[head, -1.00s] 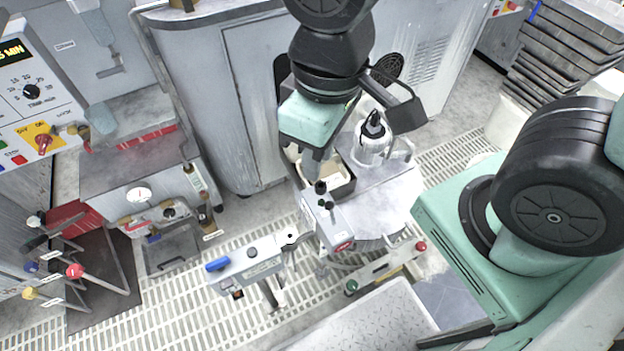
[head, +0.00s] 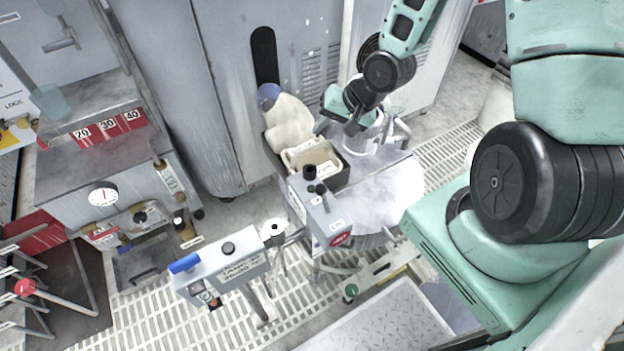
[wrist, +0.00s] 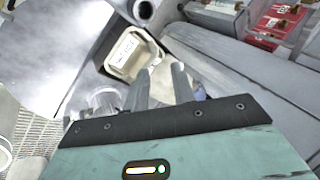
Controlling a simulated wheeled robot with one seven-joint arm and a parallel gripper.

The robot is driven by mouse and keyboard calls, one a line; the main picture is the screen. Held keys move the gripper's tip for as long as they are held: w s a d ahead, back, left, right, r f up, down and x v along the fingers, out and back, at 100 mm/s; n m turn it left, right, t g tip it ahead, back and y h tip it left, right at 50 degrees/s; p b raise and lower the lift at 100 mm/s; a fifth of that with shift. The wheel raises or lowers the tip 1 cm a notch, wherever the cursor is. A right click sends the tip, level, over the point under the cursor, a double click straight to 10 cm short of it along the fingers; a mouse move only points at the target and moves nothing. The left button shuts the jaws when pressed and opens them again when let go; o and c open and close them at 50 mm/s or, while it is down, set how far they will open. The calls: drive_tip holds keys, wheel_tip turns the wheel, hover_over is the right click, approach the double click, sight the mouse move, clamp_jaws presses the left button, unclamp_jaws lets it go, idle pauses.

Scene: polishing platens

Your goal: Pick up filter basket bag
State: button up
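A lumpy cream bag (head: 290,122) with a blue top (head: 268,93), which looks like the filter basket bag, stands behind a cream tray in the head view. It rests against the grey cabinet. The tray (head: 335,172) sits in a dark holder; its cream labelled insert (wrist: 124,50) also shows in the wrist view. My gripper (head: 352,128) is to the right of the bag, above the round stand and apart from the bag. In the wrist view my gripper (wrist: 164,68) has its fingers apart with nothing between them.
A clear vessel (head: 366,142) stands close under my gripper. A grey control box (head: 318,208) with black knobs is in front of the tray. Another box with a blue handle (head: 222,262) stands at lower left. The grey cabinet (head: 215,100) rises behind the bag.

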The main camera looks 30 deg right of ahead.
sight(312, 149)
drive_tip(key=d+f+m+t+y+b, duration=0.1)
drive_tip(key=d+f+m+t+b, duration=0.5)
drive_tip(key=d+f+m, duration=0.45)
drive_tip(key=shift+n, duration=0.65)
drive_tip(key=b+x, duration=0.1)
drive_tip(key=x, duration=0.5)
drive_tip(key=a+b+x, duration=0.1)
drive_tip(key=b+x, duration=0.1)
drive_tip(key=x, duration=0.4)
drive_tip(key=s+a+b+x, duration=0.1)
drive_tip(key=x, duration=0.5)
drive_tip(key=shift+w+a+f+b, duration=0.15)
drive_tip(key=shift+w+f+b, duration=0.1)
drive_tip(key=shift+f+b, duration=0.15)
clamp_jaws()
